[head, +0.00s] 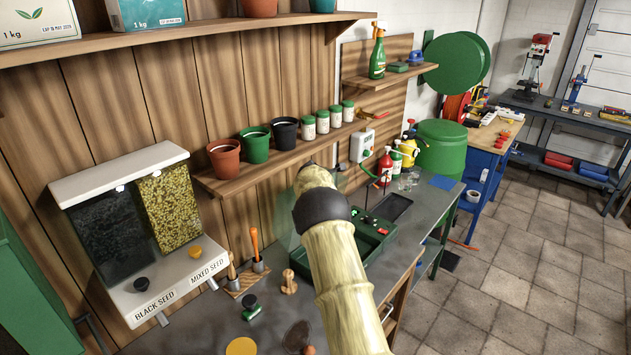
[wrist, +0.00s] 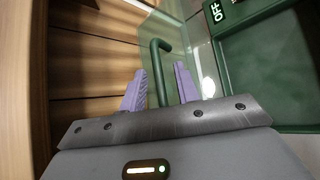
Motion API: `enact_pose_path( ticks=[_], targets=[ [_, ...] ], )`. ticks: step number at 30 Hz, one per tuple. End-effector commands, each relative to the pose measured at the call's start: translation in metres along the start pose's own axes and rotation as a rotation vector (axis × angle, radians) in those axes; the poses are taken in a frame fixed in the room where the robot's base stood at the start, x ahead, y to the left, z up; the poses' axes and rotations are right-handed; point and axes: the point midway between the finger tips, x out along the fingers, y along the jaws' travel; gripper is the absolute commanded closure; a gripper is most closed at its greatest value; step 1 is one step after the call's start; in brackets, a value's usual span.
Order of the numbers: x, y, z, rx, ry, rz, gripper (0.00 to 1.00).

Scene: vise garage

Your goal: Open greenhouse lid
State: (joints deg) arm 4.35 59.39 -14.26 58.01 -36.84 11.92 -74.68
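The greenhouse is a green box (head: 378,250) on the grey workbench, partly hidden behind my arm in the head view. Its lid looks like clear, faintly green panes (head: 284,212); how far it stands open I cannot tell. In the wrist view a bent green rod handle (wrist: 156,62) rises beside a clear pane (wrist: 196,50). My gripper (wrist: 160,72) has two purple fingers, apart, with the handle between them. Gaps show on both sides of the handle. In the head view my arm hides the fingers.
A wooden shelf (head: 225,184) with pots and jars runs along the wall behind. A seed dispenser (head: 150,290) stands left. Small hand tools and a green-bodied stamp-like object (head: 252,312) lie on the bench. Red and yellow bottles (head: 385,167) stand beyond the greenhouse.

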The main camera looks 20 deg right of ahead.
Motion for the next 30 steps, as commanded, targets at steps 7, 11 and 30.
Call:
enact_pose_path(
  ticks=[7, 11, 30],
  targets=[
    [-0.030, -0.001, -0.001, 0.000, -0.001, 0.002, 0.69],
    [-0.048, -0.003, -0.001, 0.003, -0.001, 0.000, 0.69],
    [-0.144, -0.002, 0.001, 0.003, -0.002, 0.000, 0.69]
  ],
)
